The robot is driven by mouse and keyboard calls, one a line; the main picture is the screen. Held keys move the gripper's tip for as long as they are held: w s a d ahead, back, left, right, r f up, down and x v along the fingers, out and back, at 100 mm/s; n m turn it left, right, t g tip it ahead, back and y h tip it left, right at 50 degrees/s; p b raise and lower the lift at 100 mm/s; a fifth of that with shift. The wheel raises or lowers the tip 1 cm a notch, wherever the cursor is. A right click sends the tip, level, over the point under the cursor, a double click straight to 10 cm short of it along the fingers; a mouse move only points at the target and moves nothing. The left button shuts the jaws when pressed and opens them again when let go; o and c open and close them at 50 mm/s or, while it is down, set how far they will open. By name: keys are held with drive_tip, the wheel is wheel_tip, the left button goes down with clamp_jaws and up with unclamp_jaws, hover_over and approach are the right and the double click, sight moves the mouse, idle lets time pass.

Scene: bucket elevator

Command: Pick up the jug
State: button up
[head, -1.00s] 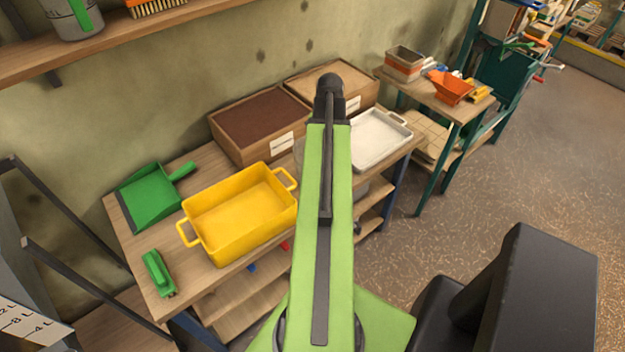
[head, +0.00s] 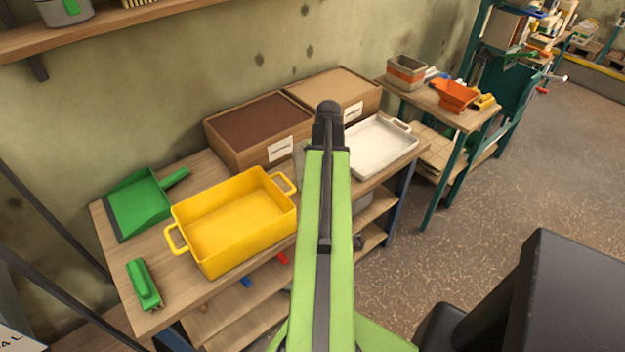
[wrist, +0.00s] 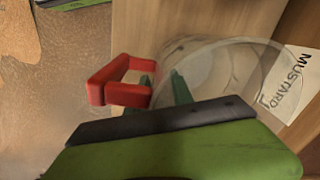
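The jug (wrist: 228,75) is clear, with a round rim and a red handle (wrist: 119,81). It stands in front of the wooden box labelled MUSTARD in the wrist view. In the head view my arm hides most of it; only a faint clear edge may show left of the arm. My gripper (wrist: 165,88) has two teal fingertips, apart from each other, beside the handle and by the jug's near-left side. One fingertip seems to show through the clear wall. I cannot tell whether they touch the jug. The gripper is hidden in the head view.
On the wooden bench are a yellow tub (head: 272,226), a green dustpan (head: 138,205), a green brush (head: 143,285), two wooden boxes (head: 240,150) and a white tray (head: 385,162). A shelf (head: 120,35) runs above. A second table (head: 425,98) stands at right, with open floor in front.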

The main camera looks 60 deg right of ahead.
clamp_jaws()
idle(1.3)
